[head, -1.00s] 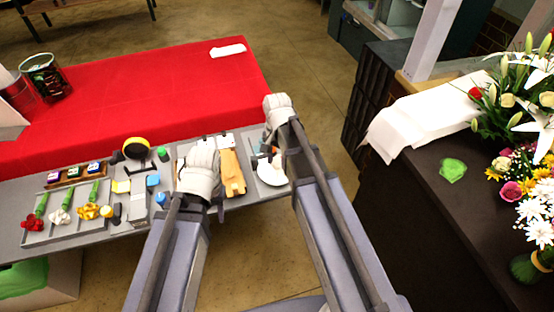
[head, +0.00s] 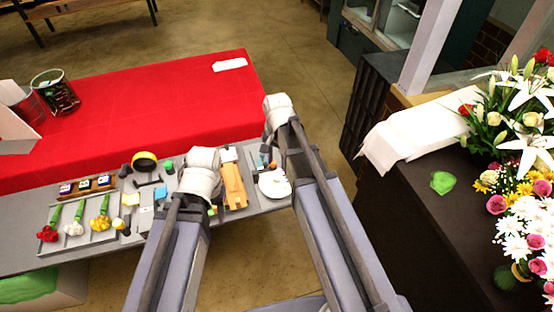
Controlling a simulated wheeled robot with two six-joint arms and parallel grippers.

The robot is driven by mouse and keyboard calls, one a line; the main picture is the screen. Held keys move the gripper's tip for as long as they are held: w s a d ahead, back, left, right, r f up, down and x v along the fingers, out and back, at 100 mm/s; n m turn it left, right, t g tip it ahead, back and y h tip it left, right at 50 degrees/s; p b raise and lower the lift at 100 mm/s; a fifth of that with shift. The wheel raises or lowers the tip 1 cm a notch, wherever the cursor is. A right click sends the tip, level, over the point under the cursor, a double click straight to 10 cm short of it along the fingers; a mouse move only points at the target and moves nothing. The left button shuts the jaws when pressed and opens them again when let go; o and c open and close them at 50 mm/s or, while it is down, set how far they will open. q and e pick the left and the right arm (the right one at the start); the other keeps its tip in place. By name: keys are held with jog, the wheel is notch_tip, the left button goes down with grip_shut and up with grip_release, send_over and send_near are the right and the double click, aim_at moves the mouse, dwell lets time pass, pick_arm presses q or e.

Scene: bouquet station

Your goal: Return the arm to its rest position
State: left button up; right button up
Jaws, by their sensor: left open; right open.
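My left gripper (head: 203,160) is over the grey work table, beside an orange-tan wooden piece (head: 233,187). Its wrist covers the fingers almost entirely. My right gripper (head: 270,155) is at the right end of the grey table, near a white plate (head: 274,185). Its fingers are mostly hidden behind the wrist. I see nothing held in either gripper. Both of my arms reach forward from the bottom of the head view.
On the grey table (head: 20,207) lie a tray of red, white and yellow flowers (head: 75,228), a yellow tape roll (head: 145,161) and small items. A red-covered table (head: 140,115) stands behind. A dark counter (head: 400,190) with bouquets is at the right. Floor shows between them.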

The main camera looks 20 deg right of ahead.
jog(key=shift+a, duration=0.1)
jog(key=s+a+n+h+b, duration=0.1)
jog(key=s+a+n, duration=0.9)
jog(key=s+n, duration=0.2)
jog(key=shift+s+a+f+n, duration=0.25)
jog(key=shift+s+f, duration=0.2)
jog(key=shift+s, duration=0.75)
